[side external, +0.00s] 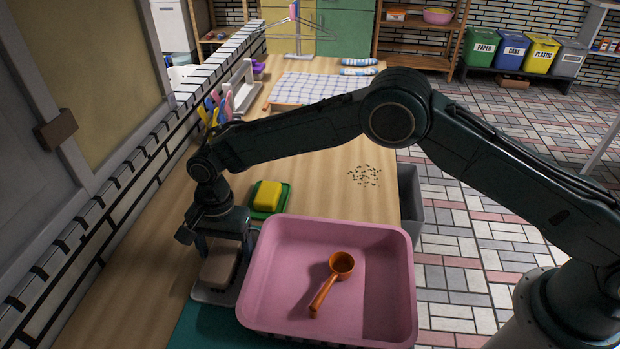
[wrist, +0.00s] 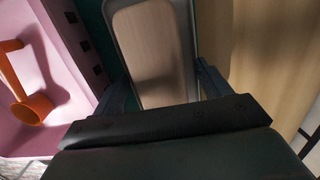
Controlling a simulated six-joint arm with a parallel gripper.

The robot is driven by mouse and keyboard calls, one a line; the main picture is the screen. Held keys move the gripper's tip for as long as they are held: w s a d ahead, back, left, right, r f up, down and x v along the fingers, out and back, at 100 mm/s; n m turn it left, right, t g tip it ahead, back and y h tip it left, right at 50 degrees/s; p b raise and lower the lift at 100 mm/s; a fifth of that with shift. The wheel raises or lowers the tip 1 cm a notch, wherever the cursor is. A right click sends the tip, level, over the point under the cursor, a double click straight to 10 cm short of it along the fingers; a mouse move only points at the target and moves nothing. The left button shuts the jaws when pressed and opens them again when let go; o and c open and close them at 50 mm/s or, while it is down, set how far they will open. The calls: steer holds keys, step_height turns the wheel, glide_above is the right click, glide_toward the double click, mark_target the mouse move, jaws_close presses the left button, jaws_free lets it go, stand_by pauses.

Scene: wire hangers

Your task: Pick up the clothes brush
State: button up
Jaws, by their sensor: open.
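The clothes brush, seen as a block with a light wooden back (side external: 219,266), lies in a shallow grey tray (side external: 212,296) at the near left of the counter. In the wrist view the wooden back (wrist: 146,45) fills the middle, inside the tray's grey rim (wrist: 190,30). My gripper (side external: 223,250) points down over the brush, open, one finger on each side. In the wrist view the gripper's fingers (wrist: 165,88) stand left and right of the brush's near end. I cannot tell whether they touch it. The bristles are hidden.
A pink basin (side external: 382,290) with an orange dipper (side external: 341,264) stands just right of the tray. A yellow sponge (side external: 267,194) on a green dish (side external: 283,201) is just behind. The tiled ledge and window run along the left. The counter's middle is mostly clear.

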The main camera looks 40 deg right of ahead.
mark_target(224, 249)
steer(key=c, duration=1.1)
steer(key=shift+r, duration=5.05)
